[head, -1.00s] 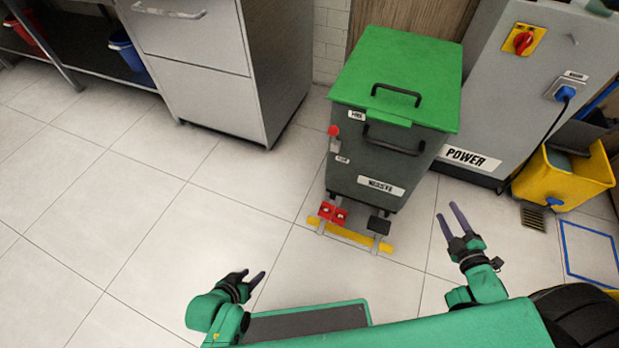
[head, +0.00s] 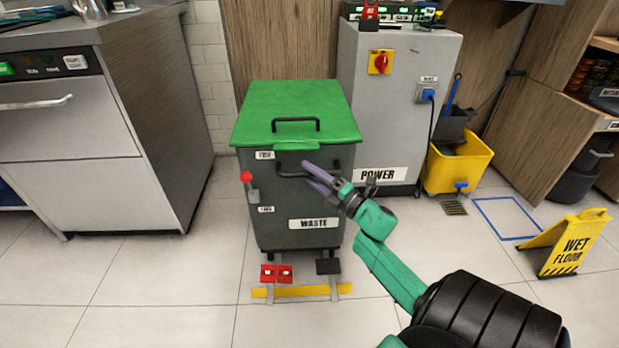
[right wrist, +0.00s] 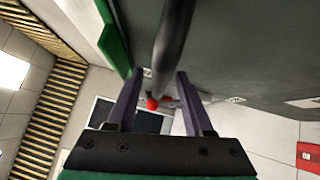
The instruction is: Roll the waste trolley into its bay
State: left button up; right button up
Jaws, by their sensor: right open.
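The waste trolley (head: 280,214) is a dark grey bin with a green lid (head: 298,98) and a WASTE label. It stands upright in front of the wood panel. Its black front handle (head: 286,175) is below the lid. My right gripper (head: 312,174) is at the right part of this handle. In the right wrist view the handle bar (right wrist: 174,40) runs between the open fingers of the right gripper (right wrist: 159,78). A red pedal (head: 276,272) and a black pedal (head: 328,266) are at the trolley's foot. A red-knobbed lever (head: 248,184) is on its front left. My left gripper is out of view.
A steel counter unit (head: 90,175) stands left of the trolley. The POWER cabinet (head: 385,125) is close on its right. Farther right are a yellow mop bucket (head: 455,168), a blue floor outline (head: 484,203) and a wet floor sign (head: 570,245). Floor at left front is clear.

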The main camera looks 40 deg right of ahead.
jog(key=shift+w, duration=0.25)
grip_shut()
jog(key=shift+a, duration=0.1)
dwell(1.2)
